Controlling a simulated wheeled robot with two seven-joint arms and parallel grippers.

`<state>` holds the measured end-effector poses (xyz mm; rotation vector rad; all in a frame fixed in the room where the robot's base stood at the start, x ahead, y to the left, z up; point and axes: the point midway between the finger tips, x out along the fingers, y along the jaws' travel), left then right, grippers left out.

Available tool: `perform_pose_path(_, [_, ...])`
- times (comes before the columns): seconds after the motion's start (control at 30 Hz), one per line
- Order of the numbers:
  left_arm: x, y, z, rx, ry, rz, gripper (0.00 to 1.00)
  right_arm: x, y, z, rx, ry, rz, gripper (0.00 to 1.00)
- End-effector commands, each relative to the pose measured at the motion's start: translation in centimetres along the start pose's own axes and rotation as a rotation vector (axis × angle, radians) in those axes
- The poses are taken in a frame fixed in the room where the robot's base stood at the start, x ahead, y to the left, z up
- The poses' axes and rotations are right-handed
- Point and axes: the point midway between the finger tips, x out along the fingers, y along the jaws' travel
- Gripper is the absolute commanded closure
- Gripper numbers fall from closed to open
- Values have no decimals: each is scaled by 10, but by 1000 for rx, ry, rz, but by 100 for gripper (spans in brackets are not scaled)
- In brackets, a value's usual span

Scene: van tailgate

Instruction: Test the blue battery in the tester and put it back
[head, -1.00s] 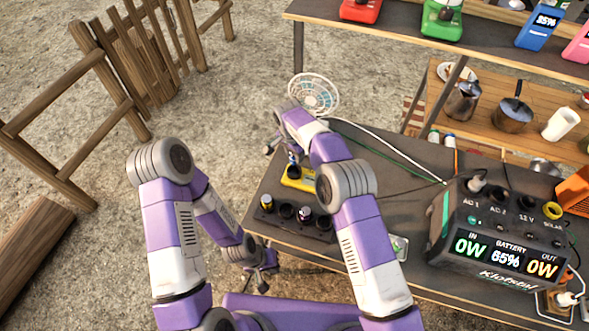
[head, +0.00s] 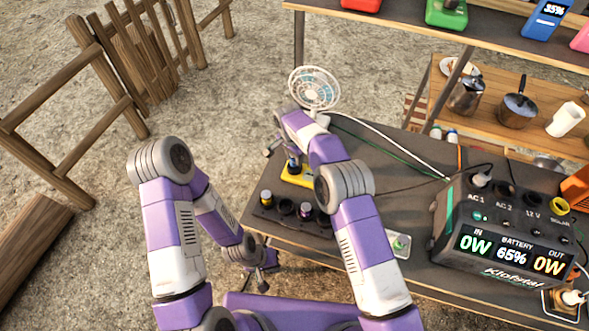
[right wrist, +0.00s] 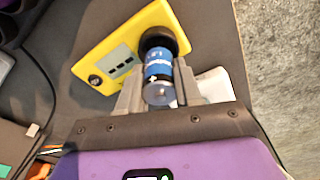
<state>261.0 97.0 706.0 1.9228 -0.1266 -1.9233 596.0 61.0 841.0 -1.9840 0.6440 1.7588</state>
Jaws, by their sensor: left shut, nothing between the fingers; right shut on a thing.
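The blue battery (right wrist: 158,68) is between the fingers of my right gripper (right wrist: 160,92), which is shut on it. Its far end is at the round black socket of the yellow tester (right wrist: 110,48); how deep it sits is unclear. The tester's grey display has dark marks. In the head view the tester (head: 296,180) lies on the table under my right gripper (head: 291,158), partly hidden by my arm. The dark battery rack (head: 262,214) stands in front of it, with several round slots, some holding batteries. My left gripper (head: 265,278) is shut and empty, low beside the table's front edge.
A white fan (head: 315,90) stands behind the tester. A power station (head: 505,235) with cables fills the table's right side. A shelf (head: 480,45) with coloured devices is behind.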

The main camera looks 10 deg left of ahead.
Motion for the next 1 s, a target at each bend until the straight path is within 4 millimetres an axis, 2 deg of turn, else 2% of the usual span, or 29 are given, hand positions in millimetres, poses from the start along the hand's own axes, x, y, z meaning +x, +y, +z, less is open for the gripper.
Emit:
perform_pose_path(0.33, [1,0,0,0,0,0,100,1,0,0,0,1,-1,100])
perform_pose_path(1.0, [14,-5,-1,0,0,0,100,22,0,2,0,1,1,100])
